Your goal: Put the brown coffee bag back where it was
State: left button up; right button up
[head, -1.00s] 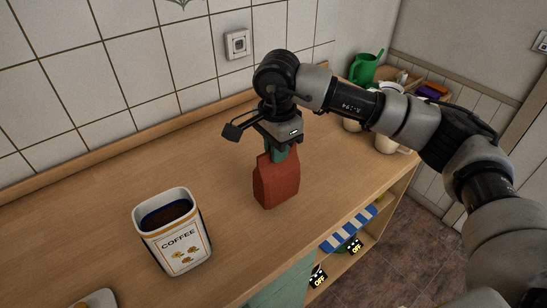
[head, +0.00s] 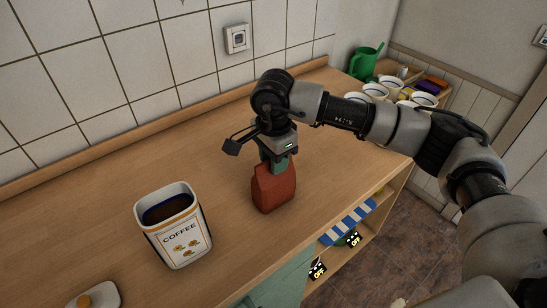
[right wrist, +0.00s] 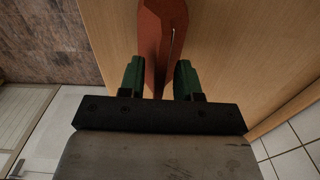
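The brown coffee bag (head: 274,190) looks reddish-brown and is upright over the wooden counter, right of the coffee canister. I cannot tell whether its base touches the wood. My right gripper (head: 276,165) reaches down from above, with its green fingers on either side of the bag's upper part. In the right wrist view, the bag (right wrist: 161,35) lies between the two fingertips (right wrist: 159,72), which appear to press on its sides. The left gripper is not in view.
A white canister (head: 180,243) marked COFFEE stands open at the left, with a lid (head: 105,298) in front of it. Cups (head: 375,90) and a green watering can (head: 362,65) are at the back right. The counter (head: 90,210) is clear around the bag.

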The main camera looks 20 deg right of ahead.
jog(key=shift+r, duration=0.1)
notch_tip(320, 180, up, 5)
jog(key=shift+a+f+b, duration=0.15)
jog(key=shift+f+b, duration=0.05)
jog(key=shift+b, duration=0.8)
notch_tip(320, 180, up, 6)
